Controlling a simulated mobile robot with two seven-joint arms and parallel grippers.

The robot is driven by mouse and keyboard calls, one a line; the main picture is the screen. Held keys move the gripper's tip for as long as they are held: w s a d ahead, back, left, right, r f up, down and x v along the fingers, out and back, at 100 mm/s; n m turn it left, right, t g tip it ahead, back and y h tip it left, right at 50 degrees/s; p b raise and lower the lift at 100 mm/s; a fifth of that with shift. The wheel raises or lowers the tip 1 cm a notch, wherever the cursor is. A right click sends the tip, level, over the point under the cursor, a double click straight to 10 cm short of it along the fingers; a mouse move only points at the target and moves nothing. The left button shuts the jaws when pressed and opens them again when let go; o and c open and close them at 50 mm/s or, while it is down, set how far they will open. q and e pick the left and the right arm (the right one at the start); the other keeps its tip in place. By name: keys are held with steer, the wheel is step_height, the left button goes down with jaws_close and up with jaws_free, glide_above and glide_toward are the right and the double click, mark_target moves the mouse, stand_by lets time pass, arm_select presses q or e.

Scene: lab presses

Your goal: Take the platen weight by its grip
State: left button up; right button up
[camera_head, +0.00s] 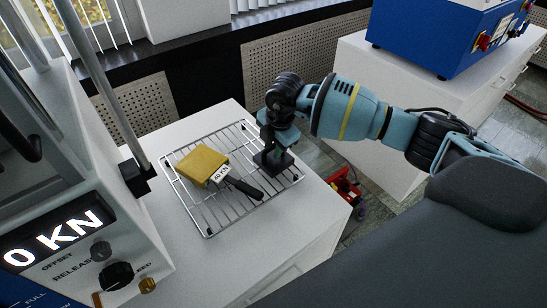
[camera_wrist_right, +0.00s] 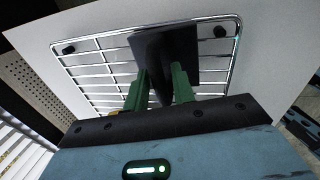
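A yellow block (camera_head: 201,164) with a "40 KN" tag (camera_head: 220,173) and a black handle (camera_head: 245,188) lies on the wire rack (camera_head: 207,234). My right gripper (camera_head: 273,150) points down over the rack's right side, beyond the handle. A dark plate-like piece (camera_head: 272,163) is beneath it. In the right wrist view, my two green fingers (camera_wrist_right: 160,88) stand apart, on either side of a narrow part of a dark flat piece (camera_wrist_right: 165,45). Whether they press on it is unclear. I cannot tell whether this piece or the yellow block is the platen weight. My left gripper is out of view.
The rack sits on a white cabinet top (camera_head: 285,225). A press with a "0 KN" display (camera_head: 55,240) and a metal column stands at the left. A blue machine (camera_head: 440,35) is on another cabinet, and a red item (camera_head: 345,187) is on the floor.

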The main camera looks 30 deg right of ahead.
mark_target(273, 145)
jaws_close()
steer(key=shift+w+r, duration=0.1)
steer(key=shift+r, duration=0.1)
steer(key=shift+r, duration=0.1)
steer(key=shift+r, duration=0.2)
step_height(273, 145, up, 3)
steer(key=shift+f, duration=0.2)
steer(key=shift+s+a+r, duration=0.1)
steer(key=shift+s+r, duration=0.1)
steer(key=shift+s, duration=0.05)
steer(key=s+a, duration=0.2)
steer(key=s, duration=0.5)
steer(key=s+a+r, duration=0.1)
steer(key=s+a, duration=0.2)
steer(key=s, duration=0.4)
steer(key=shift+s+a+r+p, duration=0.15)
steer(key=shift+s+a+p, duration=0.1)
steer(key=shift+p, duration=0.1)
